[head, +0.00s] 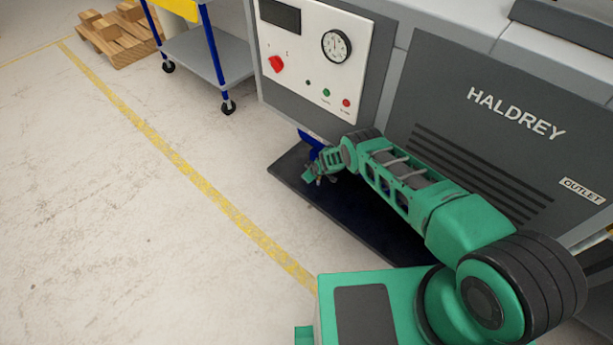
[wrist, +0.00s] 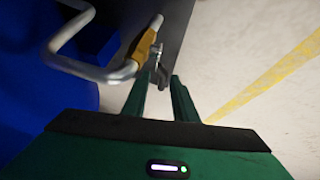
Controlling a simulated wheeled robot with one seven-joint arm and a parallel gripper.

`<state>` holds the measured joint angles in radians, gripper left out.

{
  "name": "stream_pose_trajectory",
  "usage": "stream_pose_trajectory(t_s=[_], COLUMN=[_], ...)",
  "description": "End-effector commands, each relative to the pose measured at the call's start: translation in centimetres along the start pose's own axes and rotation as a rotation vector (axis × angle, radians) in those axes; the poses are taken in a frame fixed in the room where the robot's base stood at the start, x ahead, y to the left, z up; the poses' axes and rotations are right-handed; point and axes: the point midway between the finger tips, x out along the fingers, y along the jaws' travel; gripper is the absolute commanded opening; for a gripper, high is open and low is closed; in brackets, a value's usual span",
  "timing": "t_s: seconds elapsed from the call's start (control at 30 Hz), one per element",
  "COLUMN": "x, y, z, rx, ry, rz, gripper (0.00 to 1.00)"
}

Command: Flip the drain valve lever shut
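In the wrist view, a bent silver metal bar (wrist: 88,68) runs from the upper left to a yellow sleeve (wrist: 145,46), which looks like the lever's grip. A small metal fitting (wrist: 156,57) sits just right of the sleeve. I cannot tell which part is the valve body or how far the lever is turned. My gripper (wrist: 160,82) is open, with two green fingers apart and nothing visibly held. The sleeve and fitting lie just beyond the fingertips. In the head view, my gripper (head: 318,179) is low by the machine's front, and the lever is not discernible.
A large blue rounded body (wrist: 40,100) is close on the left in the wrist view. The grey HALDREY machine (head: 385,100) stands over a dark mat (head: 288,178). A blue-framed cart (head: 210,55) stands behind. The floor left of the yellow line (head: 180,165) is clear.

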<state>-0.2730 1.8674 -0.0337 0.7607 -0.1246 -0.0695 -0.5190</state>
Motion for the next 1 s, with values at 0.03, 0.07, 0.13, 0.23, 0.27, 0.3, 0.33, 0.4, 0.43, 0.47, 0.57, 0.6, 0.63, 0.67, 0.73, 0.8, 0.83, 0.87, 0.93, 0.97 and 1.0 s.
stream_pose_trajectory(t_s=[0.03,0.07,0.13,0.23,0.27,0.3,0.33,0.4,0.43,0.47,0.57,0.6,0.63,0.67,0.73,0.8,0.83,0.87,0.93,0.97,1.0], x=[0.0,0.0,0.1,0.1,0.1,0.0,0.0,-0.2,-0.3,-0.4,-1.1,-1.5,-1.8,-2.1,-2.8,-3.5,-3.9,-4.2,-5.1,-5.4,-6.0], y=[-0.1,-0.2,-0.3,-0.4,-0.4,-0.4,-0.4,-0.5,-0.5,-0.5,-0.4,-0.4,-0.4,-0.4,-0.4,-0.4,-0.4,-0.4,-0.4,-0.4,-0.3], z=[0.0,0.0,0.0,-0.1,-0.1,-0.1,-0.1,-0.1,-0.1,-0.1,-0.1,-0.1,-0.1,-0.2,-0.1,-0.1,-0.1,-0.1,-0.1,-0.1,-0.1], rx=[-0.001,-0.001,-0.002,-0.002,-0.002,-0.003,-0.003,-0.003,-0.003,-0.003,-0.003,-0.003,-0.003,-0.003,-0.003,-0.003,-0.003,-0.003,-0.003,-0.003,-0.003], ry=[0.000,0.000,0.000,-0.001,-0.001,-0.001,-0.001,-0.002,-0.002,-0.002,-0.001,-0.002,-0.002,-0.001,-0.002,-0.002,-0.002,-0.002,-0.002,-0.002,-0.001], rz=[-0.001,-0.002,-0.003,-0.004,-0.004,-0.004,-0.004,-0.005,-0.005,-0.005,-0.005,-0.005,-0.005,-0.005,-0.005,-0.004,-0.005,-0.004,-0.004,-0.004,-0.004], gripper=[0.29,0.29,0.29,0.29,0.29,0.29,0.29,0.29,0.29,0.29,0.29,0.29,0.29,0.29,0.29,0.29,0.29,0.29,0.29,0.29,0.29])
